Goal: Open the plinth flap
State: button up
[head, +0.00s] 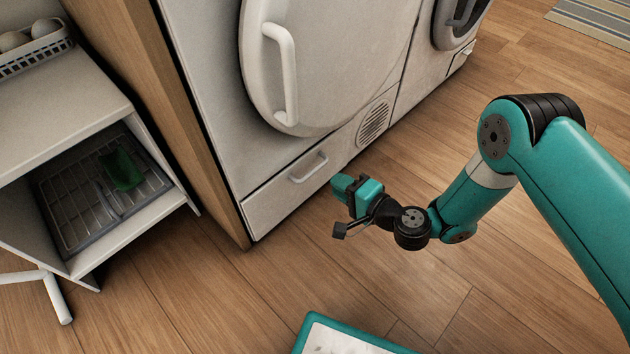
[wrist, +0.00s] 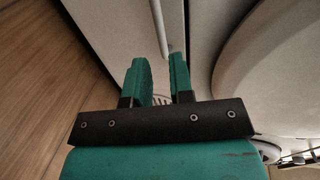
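The plinth flap (head: 278,197) is a pale panel low on the front of the white appliance, near the floor. It looks closed, flush with the front. Its bar handle (head: 308,168) sits near the middle of the panel. My gripper (head: 342,186) is low, just right of and in front of the handle in the head view, apart from it. In the wrist view, the two teal fingers (wrist: 160,65) are spread with an empty gap. The handle (wrist: 160,28) shows beyond the fingertips, roughly in line with the gap.
The round door (head: 325,65) with its long handle (head: 284,75) is above the flap. A round vent (head: 374,123) is to its right. A white shelf unit (head: 130,225) stands at left. A teal-rimmed tray (head: 303,338) lies at the bottom. Wooden floor (head: 240,285) before the flap is clear.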

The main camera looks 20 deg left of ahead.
aim_at(314, 169)
jog(key=b+x, duration=0.3)
jog(key=x, duration=0.5)
jog(key=shift+w+a, duration=0.1)
jog(key=shift+a, duration=0.2)
grip_shut()
